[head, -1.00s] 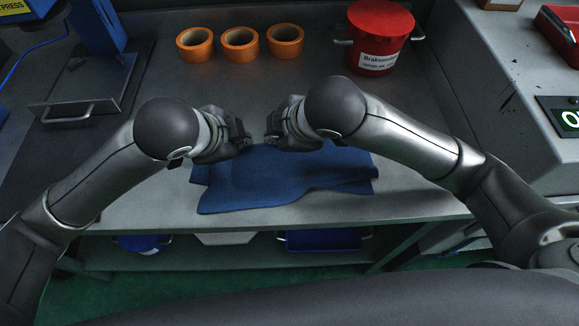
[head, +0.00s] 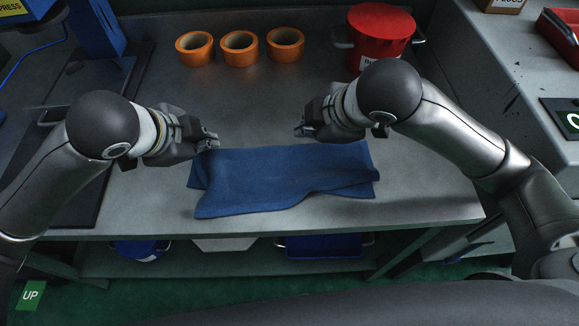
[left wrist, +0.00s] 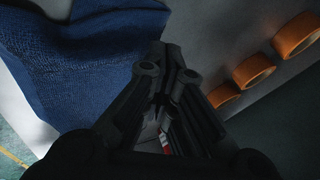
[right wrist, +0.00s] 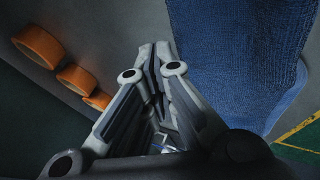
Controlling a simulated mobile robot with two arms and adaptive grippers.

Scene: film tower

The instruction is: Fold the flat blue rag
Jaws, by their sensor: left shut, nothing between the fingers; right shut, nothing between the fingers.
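The blue rag (head: 285,182) lies on the grey bench, folded over on itself, with a rumpled front edge and a lower layer showing at its left and right ends. It also fills the upper left of the left wrist view (left wrist: 75,65) and the upper right of the right wrist view (right wrist: 235,60). My left gripper (head: 214,141) is shut and empty, just above and behind the rag's back left corner. My right gripper (head: 300,131) is shut and empty, behind the rag's back edge. Both are apart from the cloth.
Three orange tape rolls (head: 240,48) stand in a row at the back of the bench (head: 420,190). A red pot (head: 376,34) with a lid stands at the back right. A dark metal plate with a handle lies at the left. Bare bench surrounds the rag.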

